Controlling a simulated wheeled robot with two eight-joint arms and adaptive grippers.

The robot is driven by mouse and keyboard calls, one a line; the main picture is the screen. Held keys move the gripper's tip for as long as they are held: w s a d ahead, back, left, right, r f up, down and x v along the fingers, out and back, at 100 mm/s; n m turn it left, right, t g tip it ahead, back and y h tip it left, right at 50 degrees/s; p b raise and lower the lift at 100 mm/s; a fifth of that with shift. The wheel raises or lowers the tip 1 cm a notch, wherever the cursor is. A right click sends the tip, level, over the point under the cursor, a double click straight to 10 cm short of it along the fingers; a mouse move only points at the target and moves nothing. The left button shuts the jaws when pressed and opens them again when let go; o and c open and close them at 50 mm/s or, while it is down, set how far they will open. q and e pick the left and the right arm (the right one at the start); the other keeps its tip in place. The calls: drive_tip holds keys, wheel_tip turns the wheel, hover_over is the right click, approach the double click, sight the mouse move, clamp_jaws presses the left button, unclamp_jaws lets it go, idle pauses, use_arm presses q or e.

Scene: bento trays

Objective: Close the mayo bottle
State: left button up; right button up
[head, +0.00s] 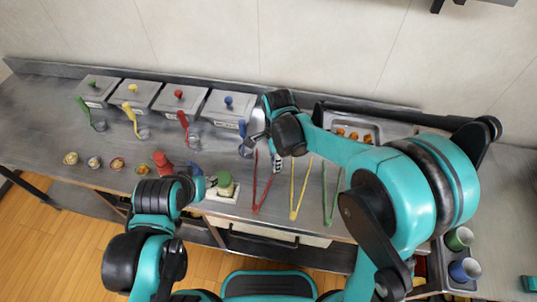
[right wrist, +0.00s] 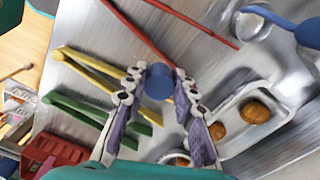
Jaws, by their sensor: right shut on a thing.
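My right gripper (head: 277,160) is over the counter, above the upper ends of the tongs. In the right wrist view, its fingertips (right wrist: 160,85) are shut on a small round blue cap-like piece (right wrist: 159,81). I cannot clearly make out the mayo bottle. A red bottle-like thing (head: 162,163) and a blue thing (head: 194,169) show just behind my left arm, partly hidden by it. My left gripper is around the end of that arm (head: 190,184), and its fingers are too hidden to judge.
Red tongs (head: 257,200), yellow tongs (head: 296,205) and green tongs (head: 326,205) lie on the counter. A green-topped thing (head: 225,180) sits on a white board. Lidded containers (head: 152,94) line the back. Small bowls (head: 94,162) stand left. A tray (right wrist: 238,140) holds brown balls.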

use_arm(q)
wheel_tip(320, 180, up, 2)
drive_tip(key=shift+r+p, duration=0.25)
drive_tip(key=shift+p, duration=0.75)
use_arm(e)
drive_tip(key=s+d+r, duration=0.4)
drive_tip(key=s, duration=0.2)
drive_tip(key=shift+r, duration=0.2)
drive_tip(key=shift+d, duration=0.1)
